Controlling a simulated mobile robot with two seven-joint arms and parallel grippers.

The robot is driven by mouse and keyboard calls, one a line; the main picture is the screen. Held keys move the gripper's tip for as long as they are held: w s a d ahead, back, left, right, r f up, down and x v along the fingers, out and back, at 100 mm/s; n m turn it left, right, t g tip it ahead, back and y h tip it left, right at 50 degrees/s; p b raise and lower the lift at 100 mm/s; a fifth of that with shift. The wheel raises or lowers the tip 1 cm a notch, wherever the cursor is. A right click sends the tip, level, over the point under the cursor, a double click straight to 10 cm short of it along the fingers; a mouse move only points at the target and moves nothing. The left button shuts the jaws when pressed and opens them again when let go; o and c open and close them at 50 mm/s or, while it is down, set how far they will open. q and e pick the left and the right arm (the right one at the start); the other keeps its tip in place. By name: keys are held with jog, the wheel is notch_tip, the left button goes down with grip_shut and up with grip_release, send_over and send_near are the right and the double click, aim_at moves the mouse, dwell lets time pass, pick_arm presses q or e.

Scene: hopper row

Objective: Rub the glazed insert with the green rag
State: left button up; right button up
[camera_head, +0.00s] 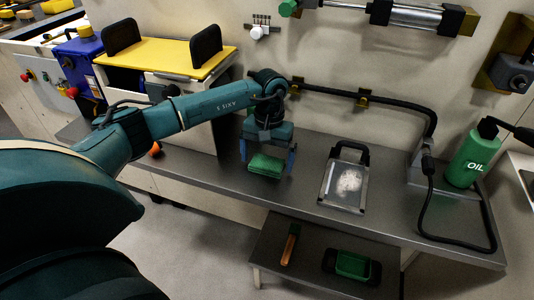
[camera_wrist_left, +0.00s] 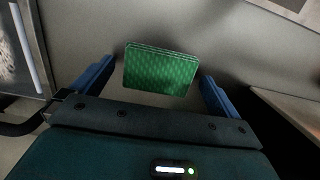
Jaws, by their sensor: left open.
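The green rag (camera_head: 266,165) lies folded flat on the grey metal bench. My left gripper (camera_head: 268,168) is above it, pointing down, with its fingers apart on either side of the rag. In the left wrist view the rag (camera_wrist_left: 160,70) sits between the two blue fingers (camera_wrist_left: 155,85), with a gap on each side. My right gripper is not in view.
A green oil bottle (camera_head: 472,155) stands at the bench's right end, near a black hose (camera_head: 430,200) that loops over the bench. A lower shelf (camera_head: 310,262) holds a green tray (camera_head: 353,265) and a wooden-handled tool (camera_head: 290,243). The bench between rag and insert is clear.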

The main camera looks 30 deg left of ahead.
pick_arm(q)
jog(key=c, duration=0.9)
jog(key=o, duration=0.7)
jog(key=shift+r, duration=0.1)
jog(key=shift+c, duration=0.3)
jog(key=c, duration=0.7)
jog(key=shift+c, duration=0.2)
jog(key=shift+r, duration=0.1)
